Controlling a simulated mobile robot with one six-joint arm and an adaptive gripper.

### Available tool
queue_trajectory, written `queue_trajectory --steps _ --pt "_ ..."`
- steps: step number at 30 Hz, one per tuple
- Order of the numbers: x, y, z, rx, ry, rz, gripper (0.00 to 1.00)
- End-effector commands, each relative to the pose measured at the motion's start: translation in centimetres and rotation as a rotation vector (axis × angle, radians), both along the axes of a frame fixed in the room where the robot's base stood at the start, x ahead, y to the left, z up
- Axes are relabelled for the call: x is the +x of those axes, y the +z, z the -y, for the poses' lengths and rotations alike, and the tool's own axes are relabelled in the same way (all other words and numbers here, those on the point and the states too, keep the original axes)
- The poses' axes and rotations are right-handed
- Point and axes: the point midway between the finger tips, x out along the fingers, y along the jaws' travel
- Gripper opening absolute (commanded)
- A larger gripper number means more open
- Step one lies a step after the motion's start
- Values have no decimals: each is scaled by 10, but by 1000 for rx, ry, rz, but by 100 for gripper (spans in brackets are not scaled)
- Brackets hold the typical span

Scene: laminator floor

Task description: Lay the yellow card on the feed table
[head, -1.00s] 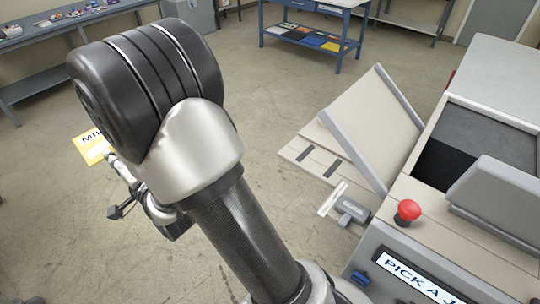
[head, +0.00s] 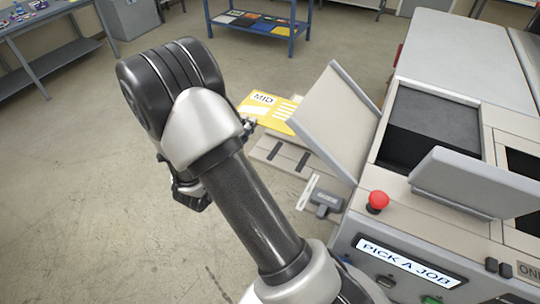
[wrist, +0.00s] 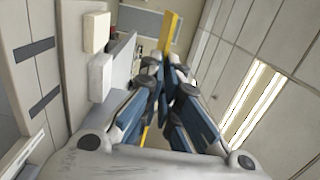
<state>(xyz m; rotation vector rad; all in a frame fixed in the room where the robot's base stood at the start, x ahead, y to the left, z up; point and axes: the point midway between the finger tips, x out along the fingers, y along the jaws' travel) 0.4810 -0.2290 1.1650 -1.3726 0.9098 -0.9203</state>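The yellow card (head: 268,112), printed "MID", shows in the head view just right of my arm's wrist, over the far left part of the feed table (head: 268,156). My gripper (wrist: 170,62) is shut on the card in the wrist view, where the card (wrist: 171,35) shows as a narrow yellow strip between the fingertips. In the head view my arm hides most of the gripper. The feed table is beige with dark strips and sits at the machine's left side. The card appears held above it; I cannot tell the gap.
A tilted beige panel (head: 335,112) rises right of the feed table. The machine has a red button (head: 377,201) and a "PICK A JOB" display (head: 408,262). A grey handle (head: 325,200) is beside the table.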

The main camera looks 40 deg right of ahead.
Motion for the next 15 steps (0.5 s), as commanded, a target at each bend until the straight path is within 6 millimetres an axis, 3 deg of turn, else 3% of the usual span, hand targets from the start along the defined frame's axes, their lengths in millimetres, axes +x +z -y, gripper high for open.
queue_trajectory --steps 5,15 --pt "-4 -32 2 -1 -19 -9 0" --pt "-4 -123 2 0 -17 -6 0"
